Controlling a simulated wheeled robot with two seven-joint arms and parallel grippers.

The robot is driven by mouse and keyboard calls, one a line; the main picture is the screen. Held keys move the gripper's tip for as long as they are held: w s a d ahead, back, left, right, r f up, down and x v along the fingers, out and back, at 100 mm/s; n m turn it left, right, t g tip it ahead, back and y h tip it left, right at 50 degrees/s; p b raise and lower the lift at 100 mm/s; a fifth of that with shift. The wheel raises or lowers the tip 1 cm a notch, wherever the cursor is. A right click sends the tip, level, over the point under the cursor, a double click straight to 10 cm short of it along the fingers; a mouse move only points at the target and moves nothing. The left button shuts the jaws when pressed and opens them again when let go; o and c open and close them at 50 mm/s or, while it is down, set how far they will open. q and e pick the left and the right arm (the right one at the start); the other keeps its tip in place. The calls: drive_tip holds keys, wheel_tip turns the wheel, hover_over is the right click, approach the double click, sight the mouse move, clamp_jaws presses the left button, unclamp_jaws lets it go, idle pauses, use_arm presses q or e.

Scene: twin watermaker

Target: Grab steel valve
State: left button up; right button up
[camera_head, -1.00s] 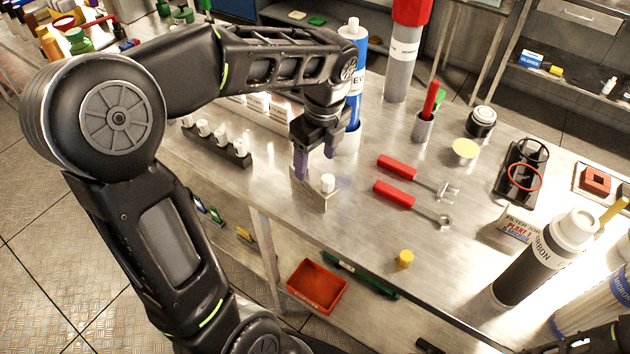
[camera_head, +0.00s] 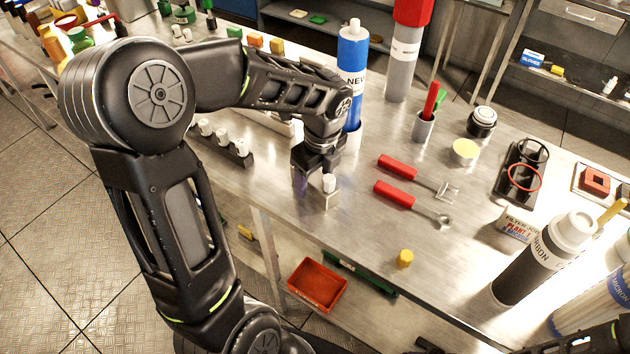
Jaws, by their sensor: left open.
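A small pale metal block with a white cap (camera_head: 329,184) stands on the steel table near its front edge. It may be the steel valve; I cannot tell for sure. My left gripper (camera_head: 316,174) points down right at the back left of this block. It is open, with a purple finger low on the left side; the other finger is largely hidden. I cannot tell whether the fingers touch the block. Similar white-capped pieces sit in a dark rack (camera_head: 243,159) to the left.
Two red-handled tools (camera_head: 395,195) lie right of the gripper. A blue and white filter bottle (camera_head: 352,60) stands just behind my arm. A yellow cap (camera_head: 404,259) is near the front edge. An orange bin (camera_head: 317,286) sits below. A black carbon cylinder (camera_head: 530,265) stands at right.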

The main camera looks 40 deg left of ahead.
use_arm(q)
drive_tip(key=shift+c, duration=0.5)
clamp_jaws()
idle(0.6)
drive_tip(key=shift+r, duration=0.1)
